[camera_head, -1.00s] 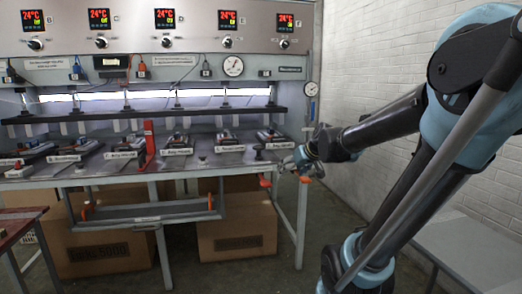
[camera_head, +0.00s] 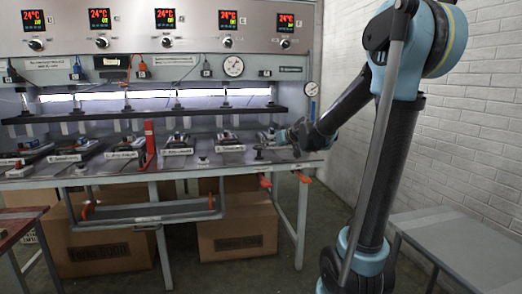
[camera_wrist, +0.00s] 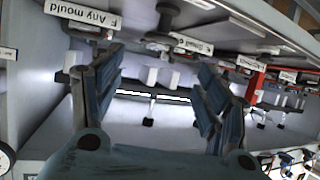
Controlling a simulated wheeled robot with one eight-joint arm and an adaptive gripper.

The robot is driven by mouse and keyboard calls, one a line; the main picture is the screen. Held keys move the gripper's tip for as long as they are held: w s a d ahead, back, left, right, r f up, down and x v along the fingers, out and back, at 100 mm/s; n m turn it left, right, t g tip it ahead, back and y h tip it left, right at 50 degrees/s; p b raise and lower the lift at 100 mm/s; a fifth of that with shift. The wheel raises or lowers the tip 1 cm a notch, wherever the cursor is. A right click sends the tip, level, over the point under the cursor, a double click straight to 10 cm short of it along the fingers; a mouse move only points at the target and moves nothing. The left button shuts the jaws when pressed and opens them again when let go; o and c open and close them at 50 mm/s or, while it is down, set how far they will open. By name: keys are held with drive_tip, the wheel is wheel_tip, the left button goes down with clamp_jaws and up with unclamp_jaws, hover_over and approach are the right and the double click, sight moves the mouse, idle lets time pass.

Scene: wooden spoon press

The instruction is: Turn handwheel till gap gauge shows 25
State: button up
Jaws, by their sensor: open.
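My gripper (camera_head: 284,137) is over the right end of the press bench (camera_head: 130,177), near the rightmost mould place. In the wrist view my gripper (camera_wrist: 160,66) is open, with nothing between its fingers. Past the fingers are the dark press bar (camera_wrist: 175,102) and a bright strip. A round white dial (camera_head: 233,67) is on the upper panel, and a smaller dial (camera_head: 311,88) is on the right side post. I cannot tell which is the gap gauge, and their readings are too small. I cannot clearly make out a handwheel; a small black knob (camera_head: 259,153) stands at the bench front.
Several moulds with labels line the bench, and a red upright lever (camera_head: 149,138) stands among them. Cardboard boxes (camera_head: 238,235) are underneath. A grey table (camera_head: 455,240) stands at right, near my arm, beside a white brick wall.

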sight(260, 147)
drive_tip(key=x, duration=1.3)
drive_tip(key=shift+w+a+f, duration=0.2)
drive_tip(key=shift+w, duration=0.05)
drive_tip(key=c, duration=0.9)
